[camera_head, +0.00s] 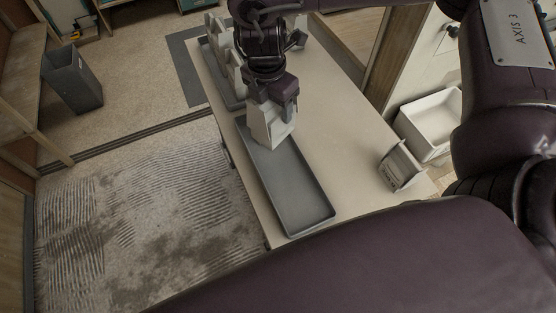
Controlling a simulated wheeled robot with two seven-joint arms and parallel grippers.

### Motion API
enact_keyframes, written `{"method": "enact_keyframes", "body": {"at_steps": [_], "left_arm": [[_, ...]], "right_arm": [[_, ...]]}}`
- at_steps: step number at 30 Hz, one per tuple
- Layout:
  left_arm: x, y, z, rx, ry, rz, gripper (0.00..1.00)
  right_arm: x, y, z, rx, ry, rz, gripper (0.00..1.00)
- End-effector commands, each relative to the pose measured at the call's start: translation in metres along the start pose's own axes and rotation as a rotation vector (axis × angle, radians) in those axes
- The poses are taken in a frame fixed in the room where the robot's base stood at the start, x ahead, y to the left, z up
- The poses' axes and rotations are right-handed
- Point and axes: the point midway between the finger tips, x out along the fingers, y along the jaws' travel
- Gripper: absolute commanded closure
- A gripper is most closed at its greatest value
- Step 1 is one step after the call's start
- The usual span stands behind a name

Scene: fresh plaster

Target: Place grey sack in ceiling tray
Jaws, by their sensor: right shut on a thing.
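My right gripper (284,104) is shut on a pale grey sack (268,127). The sack is upright over the far end of a long, shallow dark grey tray (312,200) on the table. I cannot tell whether the sack's base touches the tray floor. The rest of this tray is empty. A second grey tray (207,50) lies behind it at the table's far left, with several similar pale sacks (228,68) standing in it, partly hidden by my arm. I see no readable label naming either tray. My left gripper is not in view.
The pale table (350,125) is mostly clear to the right of the trays. A white basin (432,120) is beyond that edge. A dark bin (73,82) stands on the floor at left.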

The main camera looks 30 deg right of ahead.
Motion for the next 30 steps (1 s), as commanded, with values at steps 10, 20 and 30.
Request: {"method": "enact_keyframes", "body": {"at_steps": [10, 20, 30], "left_arm": [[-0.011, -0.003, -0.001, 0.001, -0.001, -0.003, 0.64], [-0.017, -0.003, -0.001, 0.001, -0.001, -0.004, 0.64], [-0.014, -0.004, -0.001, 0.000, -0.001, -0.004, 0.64]], "right_arm": [[-0.005, -0.002, 0.009, -0.538, 0.002, 0.068, 0.74], [-0.008, -0.004, 0.018, -0.959, -0.001, 0.119, 0.74], [0.005, -0.006, 0.020, -1.105, 0.003, 0.134, 0.74]]}}
